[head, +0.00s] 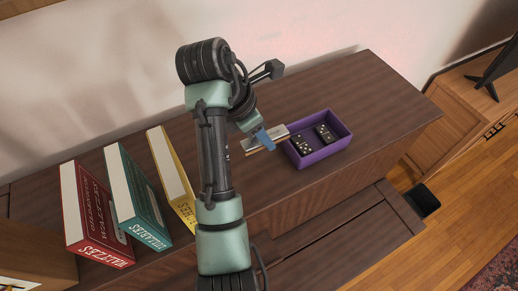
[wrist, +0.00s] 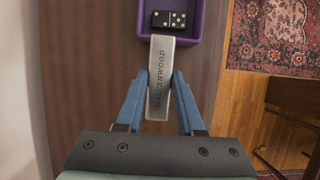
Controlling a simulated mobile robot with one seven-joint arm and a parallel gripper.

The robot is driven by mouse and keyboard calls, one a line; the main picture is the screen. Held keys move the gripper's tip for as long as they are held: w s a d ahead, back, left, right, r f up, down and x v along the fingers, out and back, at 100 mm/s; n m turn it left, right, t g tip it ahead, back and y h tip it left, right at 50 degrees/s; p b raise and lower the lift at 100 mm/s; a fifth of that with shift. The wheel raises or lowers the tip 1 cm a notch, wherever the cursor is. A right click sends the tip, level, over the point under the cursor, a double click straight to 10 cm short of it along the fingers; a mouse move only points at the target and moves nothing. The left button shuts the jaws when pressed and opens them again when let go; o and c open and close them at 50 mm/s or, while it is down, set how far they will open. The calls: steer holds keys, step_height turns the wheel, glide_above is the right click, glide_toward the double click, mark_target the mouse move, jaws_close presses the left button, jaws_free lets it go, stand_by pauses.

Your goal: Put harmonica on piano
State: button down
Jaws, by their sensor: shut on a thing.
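The harmonica (head: 270,137) is a silver bar with a wooden-coloured lower edge. In the wrist view the harmonica (wrist: 161,75) shows engraved lettering and lies between my two blue fingers. My gripper (wrist: 160,85) is shut on it. In the head view my gripper (head: 260,138) is over the piano top, just left of a purple box. The piano (head: 375,90) is dark brown wood with a flat top. The harmonica's far end is at the box's near wall in the wrist view; I cannot tell whether they touch.
The purple box (head: 333,151) on the piano holds black dominoes (head: 302,145). Red (head: 90,215), teal (head: 137,196) and yellow (head: 172,178) books stand at the left. The piano top behind and right of the box is clear. A wooden cabinet (head: 450,105) stands at the right.

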mark_target(267, 158)
step_height(267, 158, down, 2)
steer(key=shift+b, duration=0.3)
steer(key=shift+w+a+f, duration=0.1)
steer(key=shift+w+f, duration=0.1)
steer(key=shift+f, duration=0.45)
step_height(267, 158, down, 3)
steer(key=shift+s+r+p, duration=0.1)
steer(key=shift+p, duration=0.7)
steer(key=shift+f, duration=0.5)
steer(key=shift+f, duration=0.1)
steer(key=c, duration=0.5)
jaws_free()
steer(key=shift+c, duration=0.2)
